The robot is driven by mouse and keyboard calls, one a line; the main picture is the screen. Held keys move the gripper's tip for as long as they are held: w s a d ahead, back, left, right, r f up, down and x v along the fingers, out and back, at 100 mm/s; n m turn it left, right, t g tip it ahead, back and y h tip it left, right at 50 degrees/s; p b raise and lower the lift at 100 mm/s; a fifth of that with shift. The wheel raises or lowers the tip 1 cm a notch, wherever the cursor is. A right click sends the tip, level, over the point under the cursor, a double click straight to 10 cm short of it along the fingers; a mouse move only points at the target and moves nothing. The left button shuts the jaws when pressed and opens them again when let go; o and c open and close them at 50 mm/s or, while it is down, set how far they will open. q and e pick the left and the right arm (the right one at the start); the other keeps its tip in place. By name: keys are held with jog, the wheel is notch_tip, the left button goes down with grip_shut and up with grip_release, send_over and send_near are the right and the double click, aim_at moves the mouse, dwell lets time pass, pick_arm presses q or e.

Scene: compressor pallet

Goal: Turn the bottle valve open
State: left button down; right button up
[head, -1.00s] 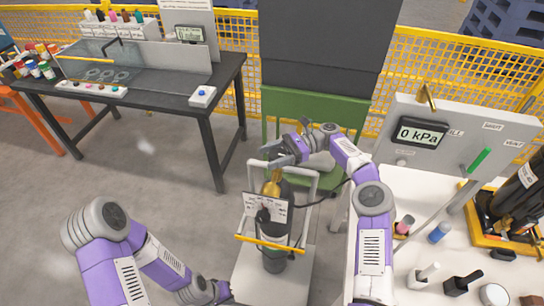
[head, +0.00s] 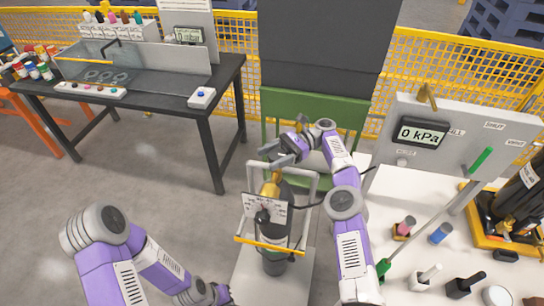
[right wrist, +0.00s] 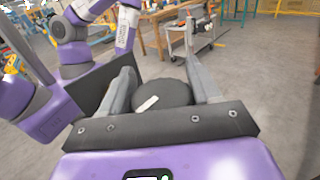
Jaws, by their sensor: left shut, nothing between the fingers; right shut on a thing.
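The bottle (head: 275,264) is dark and stands upright on a white trolley, with a brass valve body (head: 272,187) at its top. The valve's black round knob (right wrist: 165,93) has a white mark and sits between the fingers of my right gripper (right wrist: 168,90) in the right wrist view. In the head view the right gripper (head: 275,156) is at the top of the valve, shut on the knob, which it mostly hides there. My left gripper (head: 222,296) is low at the bottom edge, left of the trolley, shut and empty.
A white trolley (head: 247,280) with a yellow bar carries the bottle. A green cabinet frame (head: 350,112) stands behind. At right, a white bench (head: 400,287) holds a panel with a "0 kPa" display (head: 421,133). A dark table (head: 150,97) is at back left.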

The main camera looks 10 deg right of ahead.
aim_at(272, 157)
jog(key=shift+f, duration=0.15)
jog(key=o, duration=1)
jog(key=shift+c, duration=0.2)
jog(key=shift+r, duration=0.2)
jog(key=shift+r, duration=0.25)
notch_tip(272, 157, up, 8)
jog(key=p, duration=0.4)
jog(key=shift+r, duration=0.15)
jog(key=shift+r+p, duration=0.55)
jog(key=shift+p, duration=0.1)
jog(key=shift+f, duration=0.1)
